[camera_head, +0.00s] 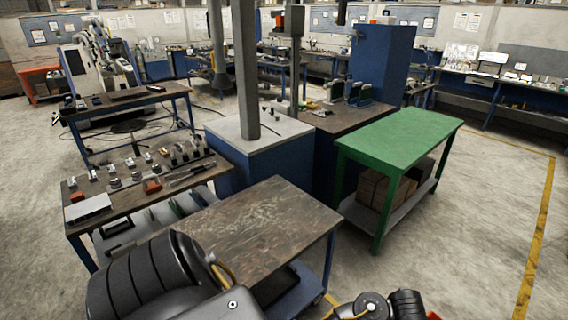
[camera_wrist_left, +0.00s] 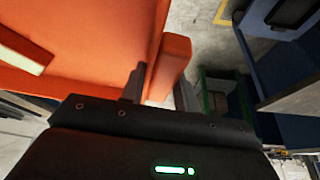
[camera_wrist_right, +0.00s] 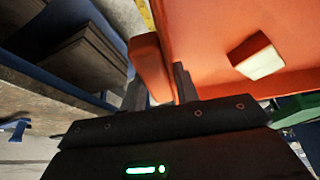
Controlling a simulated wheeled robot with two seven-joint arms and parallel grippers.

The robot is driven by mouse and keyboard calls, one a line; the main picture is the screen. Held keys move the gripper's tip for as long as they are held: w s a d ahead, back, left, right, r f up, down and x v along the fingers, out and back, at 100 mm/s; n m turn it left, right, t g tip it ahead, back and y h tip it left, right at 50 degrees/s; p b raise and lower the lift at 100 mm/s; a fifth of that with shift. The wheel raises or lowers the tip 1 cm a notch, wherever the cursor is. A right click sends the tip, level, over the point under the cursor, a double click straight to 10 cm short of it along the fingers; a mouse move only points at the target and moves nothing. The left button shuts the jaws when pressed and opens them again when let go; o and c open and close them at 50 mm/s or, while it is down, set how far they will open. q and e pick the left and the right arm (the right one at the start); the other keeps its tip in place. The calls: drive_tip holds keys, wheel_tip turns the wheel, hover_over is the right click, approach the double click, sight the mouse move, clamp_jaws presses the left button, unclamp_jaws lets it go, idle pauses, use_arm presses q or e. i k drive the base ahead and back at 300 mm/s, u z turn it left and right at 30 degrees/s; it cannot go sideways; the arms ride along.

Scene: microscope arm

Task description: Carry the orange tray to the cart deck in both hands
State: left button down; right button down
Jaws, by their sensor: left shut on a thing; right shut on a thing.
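The orange tray (camera_wrist_left: 85,45) fills much of the left wrist view, and it also shows large in the right wrist view (camera_wrist_right: 215,35). My left gripper (camera_wrist_left: 160,82) is shut on a raised orange edge of the tray. My right gripper (camera_wrist_right: 160,82) is shut on another raised orange edge of it. In the head view only a small orange bit shows at the bottom edge; the rest of the tray and both grippers are out of that picture. A blue-framed stand with a worn dark top (camera_head: 255,235), which may be the cart, is just ahead.
A pale block (camera_wrist_right: 257,57) shows against the tray. A green table (camera_head: 400,140) with boxes underneath stands to the right. A bench with small parts (camera_head: 135,190) stands left, beside a grey-topped blue cabinet (camera_head: 235,140). Open floor (camera_head: 475,220) lies at the right.

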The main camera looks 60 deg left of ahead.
sight(259, 221)
drive_tip(key=u, duration=0.15)
drive_tip(key=i, duration=2.05)
drive_tip(key=u, duration=3.15)
drive_tip(key=i, duration=0.85)
